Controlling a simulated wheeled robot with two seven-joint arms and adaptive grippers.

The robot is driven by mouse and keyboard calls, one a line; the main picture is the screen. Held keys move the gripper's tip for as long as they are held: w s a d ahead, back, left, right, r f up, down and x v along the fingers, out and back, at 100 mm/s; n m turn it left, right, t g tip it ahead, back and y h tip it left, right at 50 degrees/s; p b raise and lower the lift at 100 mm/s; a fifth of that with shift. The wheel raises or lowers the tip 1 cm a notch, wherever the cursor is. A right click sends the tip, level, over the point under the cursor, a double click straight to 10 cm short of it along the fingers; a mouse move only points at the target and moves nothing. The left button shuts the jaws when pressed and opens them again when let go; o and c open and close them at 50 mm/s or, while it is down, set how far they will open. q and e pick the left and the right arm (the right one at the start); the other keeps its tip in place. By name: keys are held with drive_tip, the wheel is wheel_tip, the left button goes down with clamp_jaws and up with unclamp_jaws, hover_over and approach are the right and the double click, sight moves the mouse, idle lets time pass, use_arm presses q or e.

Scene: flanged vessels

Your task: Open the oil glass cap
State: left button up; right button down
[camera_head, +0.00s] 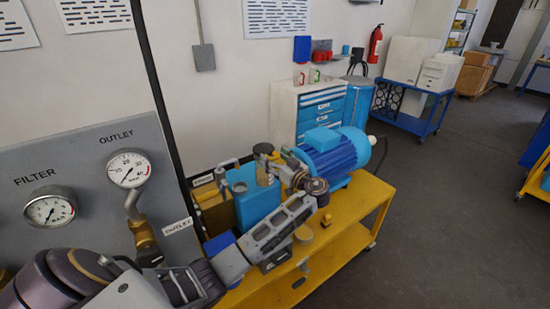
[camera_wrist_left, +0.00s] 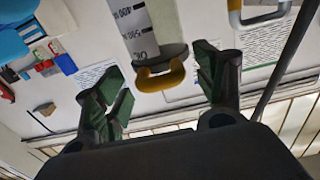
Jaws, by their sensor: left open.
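The oil glass (camera_head: 262,166) stands upright on the blue tank on the yellow cart, with an olive-yellow cap (camera_head: 263,149) on top. My left gripper (camera_head: 279,168) is close beside it on the right, partly overlapping it in the head view. In the left wrist view, which looks upside down, my left gripper (camera_wrist_left: 162,72) is open. The marked glass (camera_wrist_left: 137,22), its grey-green cap disc (camera_wrist_left: 163,54) and a yellow piece (camera_wrist_left: 160,79) appear between the spread fingers. No finger visibly touches the cap. My right gripper is not in view.
A blue motor (camera_head: 335,152) stands just right of the gripper on the yellow cart (camera_head: 352,210). A grey panel (camera_head: 85,165) with gauges is on the left. A blue drawer cabinet (camera_head: 320,105) stands behind.

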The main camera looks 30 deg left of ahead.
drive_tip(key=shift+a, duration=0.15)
use_arm(q)
drive_tip(key=c, duration=1.5)
drive_tip(key=shift+c, duration=0.3)
